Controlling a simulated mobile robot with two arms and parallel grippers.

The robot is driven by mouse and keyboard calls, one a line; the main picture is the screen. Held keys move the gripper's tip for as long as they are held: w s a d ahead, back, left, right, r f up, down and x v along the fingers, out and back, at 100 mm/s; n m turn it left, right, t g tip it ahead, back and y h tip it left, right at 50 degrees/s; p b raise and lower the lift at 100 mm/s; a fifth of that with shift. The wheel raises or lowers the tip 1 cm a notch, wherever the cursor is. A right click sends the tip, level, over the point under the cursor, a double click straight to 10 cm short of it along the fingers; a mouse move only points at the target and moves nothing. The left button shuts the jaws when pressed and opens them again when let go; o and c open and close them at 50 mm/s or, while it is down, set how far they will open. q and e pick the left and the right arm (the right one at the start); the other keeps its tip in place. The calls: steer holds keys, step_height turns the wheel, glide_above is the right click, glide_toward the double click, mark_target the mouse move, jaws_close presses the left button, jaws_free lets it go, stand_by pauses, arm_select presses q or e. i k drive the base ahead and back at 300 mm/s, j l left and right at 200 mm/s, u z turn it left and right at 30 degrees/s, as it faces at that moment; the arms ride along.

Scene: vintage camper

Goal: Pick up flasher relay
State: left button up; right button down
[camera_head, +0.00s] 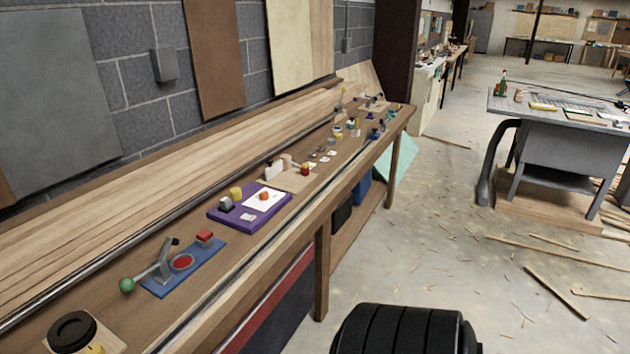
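I cannot tell for certain which item is the flasher relay. A long wooden workbench (95,310) runs away from me along the wall. A purple board (232,222) on it carries a small dark and silver piece (226,204), a yellow cylinder (236,193) and a white sheet with a small orange-red item (264,196). Neither of my grippers is in view.
A black round-topped item (72,331) stands at the near end. Boards lie along the wall. A grey table (545,110) stands at right. The floor between has wood scraps.

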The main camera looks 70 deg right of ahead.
mark_target(226, 203)
steer(key=z, duration=1.6)
steer(key=l+z, duration=0.25)
